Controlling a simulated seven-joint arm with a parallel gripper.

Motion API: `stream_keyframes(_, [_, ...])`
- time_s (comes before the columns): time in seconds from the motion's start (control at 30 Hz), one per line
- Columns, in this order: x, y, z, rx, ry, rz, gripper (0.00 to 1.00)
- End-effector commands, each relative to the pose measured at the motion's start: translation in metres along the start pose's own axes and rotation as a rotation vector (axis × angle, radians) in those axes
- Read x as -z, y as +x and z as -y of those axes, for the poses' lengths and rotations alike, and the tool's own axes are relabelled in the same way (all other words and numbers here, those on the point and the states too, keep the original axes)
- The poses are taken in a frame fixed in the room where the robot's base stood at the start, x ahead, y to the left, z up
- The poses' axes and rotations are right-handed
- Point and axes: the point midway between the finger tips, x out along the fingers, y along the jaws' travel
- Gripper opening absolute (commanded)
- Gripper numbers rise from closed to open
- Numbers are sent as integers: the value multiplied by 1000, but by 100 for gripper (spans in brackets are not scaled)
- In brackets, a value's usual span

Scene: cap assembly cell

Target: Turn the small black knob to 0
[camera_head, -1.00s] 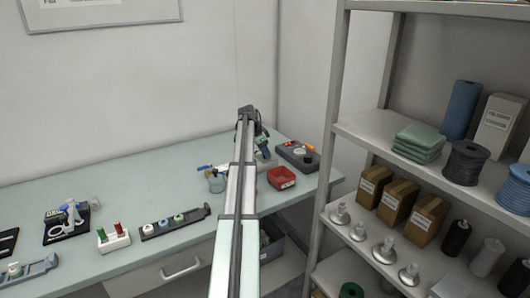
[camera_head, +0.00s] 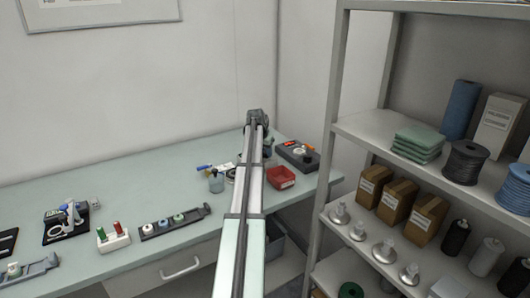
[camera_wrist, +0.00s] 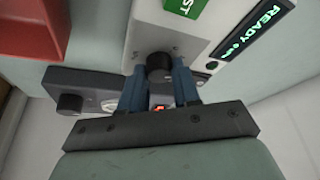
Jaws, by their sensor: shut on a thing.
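A pointer or scale mark on the knob cannot be made out. A second black knob (camera_wrist: 70,104) is on a dark grey box (camera_wrist: 88,78), left of the fingers. In the head view my arm hides the gripper and most of the white device.
The dark box (camera_head: 312,164), with a red display and pale dial, stands at the bench's right end. A red bin (camera_head: 281,183) is in front of it. A clear cup (camera_head: 216,184) stands left of my arm. A metal shelf (camera_head: 335,150) rises at the right.

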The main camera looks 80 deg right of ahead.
Motion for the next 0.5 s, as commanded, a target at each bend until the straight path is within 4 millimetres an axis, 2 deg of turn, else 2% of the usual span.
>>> stream_keyframes(0.5, [1, 0, -4, 186, -445, 0, 1])
